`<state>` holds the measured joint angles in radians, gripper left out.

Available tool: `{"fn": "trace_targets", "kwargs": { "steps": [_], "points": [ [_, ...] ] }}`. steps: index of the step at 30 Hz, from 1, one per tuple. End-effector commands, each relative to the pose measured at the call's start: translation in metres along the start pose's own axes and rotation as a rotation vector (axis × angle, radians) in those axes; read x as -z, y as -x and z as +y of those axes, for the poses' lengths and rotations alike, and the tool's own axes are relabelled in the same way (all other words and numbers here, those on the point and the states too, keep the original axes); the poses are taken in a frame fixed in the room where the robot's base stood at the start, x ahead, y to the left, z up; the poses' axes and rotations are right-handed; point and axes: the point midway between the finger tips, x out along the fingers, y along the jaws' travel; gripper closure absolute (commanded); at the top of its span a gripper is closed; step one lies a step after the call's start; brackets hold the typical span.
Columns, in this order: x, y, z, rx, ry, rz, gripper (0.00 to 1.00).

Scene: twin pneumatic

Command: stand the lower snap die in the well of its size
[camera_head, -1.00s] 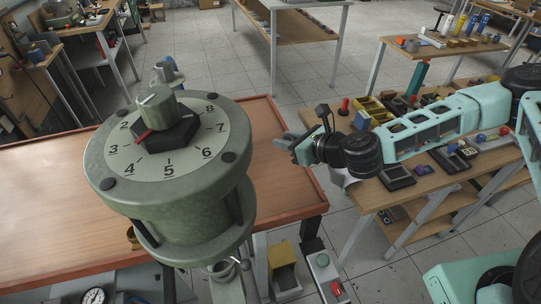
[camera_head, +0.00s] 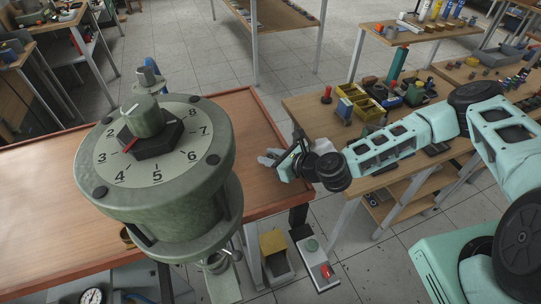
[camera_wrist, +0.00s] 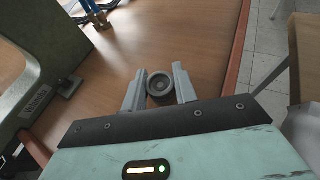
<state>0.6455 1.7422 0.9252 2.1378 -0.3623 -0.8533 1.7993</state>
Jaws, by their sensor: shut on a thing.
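My gripper (camera_wrist: 159,70) has its two grey fingers on either side of a small round grey die (camera_wrist: 160,84) with a ringed hollow in its end, and is shut on it. In the head view my gripper (camera_head: 268,157) is over the right edge of the wooden bench; the die cannot be made out there. The grey-green press head (camera_head: 155,200) with its numbered dial stands to the left of my gripper. In the wrist view part of the press frame (camera_wrist: 38,92) shows at the left. I cannot make out any well.
The wooden bench top (camera_head: 40,185) has a raised reddish rim and is largely bare. A side table (camera_head: 300,108) at the right carries yellow bins (camera_head: 365,108) and several small parts. A red-button box (camera_head: 318,262) stands below the bench's right end.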

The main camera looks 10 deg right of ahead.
Motion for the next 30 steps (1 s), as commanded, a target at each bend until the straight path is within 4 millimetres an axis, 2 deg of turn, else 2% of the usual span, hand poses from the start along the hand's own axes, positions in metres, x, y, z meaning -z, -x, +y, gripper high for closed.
{"fn": "trace_targets", "kwargs": {
  "steps": [3,4,6,18,23,30],
  "points": [
    [0.003,-0.001,0.0,0.0,0.0,-0.001,1.0],
    [0.003,-0.001,0.0,0.0,0.0,0.0,0.69],
    [0.002,-0.001,0.0,0.0,0.0,0.0,0.5],
    [0.0,0.003,-0.001,0.0,0.0,0.0,0.5],
    [0.002,0.029,-0.001,0.0,-0.002,-0.001,0.5],
    [0.002,0.081,-0.001,0.002,-0.002,-0.001,0.5]
  ]
}}
